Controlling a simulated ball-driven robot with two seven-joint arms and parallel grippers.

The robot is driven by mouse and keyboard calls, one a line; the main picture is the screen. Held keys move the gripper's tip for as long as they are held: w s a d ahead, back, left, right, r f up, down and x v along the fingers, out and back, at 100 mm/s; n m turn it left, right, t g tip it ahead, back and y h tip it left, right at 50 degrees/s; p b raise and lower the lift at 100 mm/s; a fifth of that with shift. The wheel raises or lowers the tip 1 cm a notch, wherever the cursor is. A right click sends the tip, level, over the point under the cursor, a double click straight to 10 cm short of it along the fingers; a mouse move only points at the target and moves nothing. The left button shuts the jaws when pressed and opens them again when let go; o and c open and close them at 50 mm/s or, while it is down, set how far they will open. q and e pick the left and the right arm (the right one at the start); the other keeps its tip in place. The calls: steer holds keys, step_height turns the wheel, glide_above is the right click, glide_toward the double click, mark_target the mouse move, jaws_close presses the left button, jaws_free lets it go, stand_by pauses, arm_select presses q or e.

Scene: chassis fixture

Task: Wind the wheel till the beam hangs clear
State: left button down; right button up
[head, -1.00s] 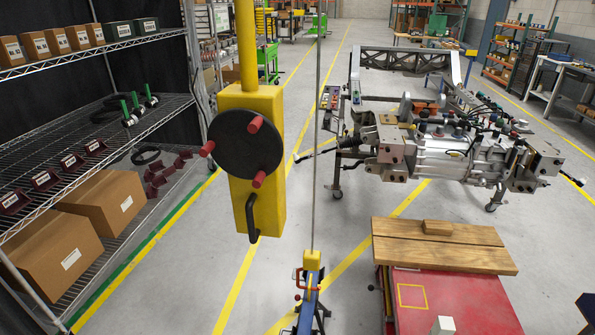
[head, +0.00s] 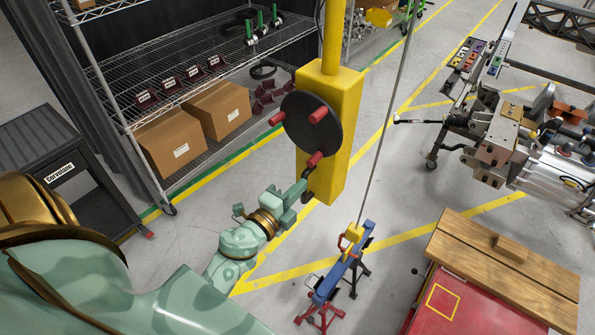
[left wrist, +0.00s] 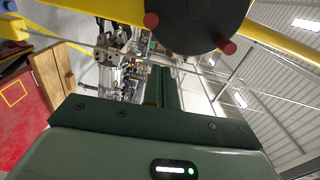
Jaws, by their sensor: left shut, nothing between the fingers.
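The wheel (head: 306,133) is a black disc with three red handles on the yellow winch box (head: 343,150); it also shows at the top of the left wrist view (left wrist: 195,18). My left gripper (head: 300,189) is shut and empty, just below the lowest red handle in the head view. I cannot tell whether it touches that handle. In the left wrist view its fingers (left wrist: 163,88) lie together below the wheel. The blue beam (head: 342,264) appears to rest on a red stand (head: 318,317) and a black stand (head: 357,277). A yellow block (head: 353,232) joins it to the cable (head: 385,120). My right gripper is out of view.
A red table (head: 450,303) with wooden boards (head: 505,262) stands right of the beam. A wire shelf (head: 195,52) with cardboard boxes stands behind left, a dark cabinet (head: 62,165) at far left. Machinery (head: 530,150) is at right. Floor between winch and beam is clear.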

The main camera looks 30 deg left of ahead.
mark_target(326, 154)
arm_select(q)
steer(key=w, duration=0.3)
steer(key=w+r, duration=0.1)
steer(key=w, duration=0.7)
steer(key=shift+w+d+r+b, duration=0.2)
steer(key=shift+d+b, duration=0.1)
steer(key=shift+d, duration=0.05)
steer(key=shift+w, duration=0.3)
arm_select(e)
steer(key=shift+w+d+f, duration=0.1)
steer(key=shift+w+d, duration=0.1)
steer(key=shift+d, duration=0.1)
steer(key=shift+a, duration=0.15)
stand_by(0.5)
